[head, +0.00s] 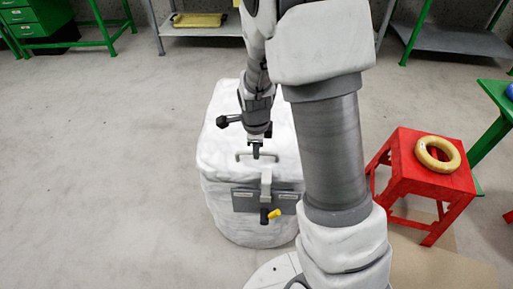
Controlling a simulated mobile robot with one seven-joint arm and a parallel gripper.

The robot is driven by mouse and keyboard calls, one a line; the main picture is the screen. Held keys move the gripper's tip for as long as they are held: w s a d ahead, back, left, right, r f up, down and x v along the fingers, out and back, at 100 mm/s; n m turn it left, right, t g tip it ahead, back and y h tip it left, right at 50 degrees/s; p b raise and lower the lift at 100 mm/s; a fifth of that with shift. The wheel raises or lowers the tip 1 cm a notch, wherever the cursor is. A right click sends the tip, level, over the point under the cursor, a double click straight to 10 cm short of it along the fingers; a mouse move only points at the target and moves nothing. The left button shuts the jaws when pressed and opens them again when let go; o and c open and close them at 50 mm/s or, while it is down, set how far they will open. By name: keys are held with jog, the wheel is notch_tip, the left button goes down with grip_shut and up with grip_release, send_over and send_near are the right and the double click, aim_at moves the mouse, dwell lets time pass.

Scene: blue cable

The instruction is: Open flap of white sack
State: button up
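The white sack (222,150) stands on the floor in the middle of the head view, bulky and box-like. Its top flap looks closed, lying level over the body. A thin grey handle (241,155) is on the flap. A dark plate with a pale upright latch (266,183) is on the front face, with a small yellow piece (274,214) at its lower end. My gripper (256,154) points down at the middle of the handle, touching it or just over it. The fingers are too small to show whether they grip it. My arm hides the sack's right side.
A red stool (408,175) with a yellow ring (438,155) on it stands to the right, beside a green table (498,98). Grey-topped benches (453,40) and green drawers (35,18) line the back. The floor left of the sack is clear.

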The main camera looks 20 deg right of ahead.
grip_shut()
dwell(1.1)
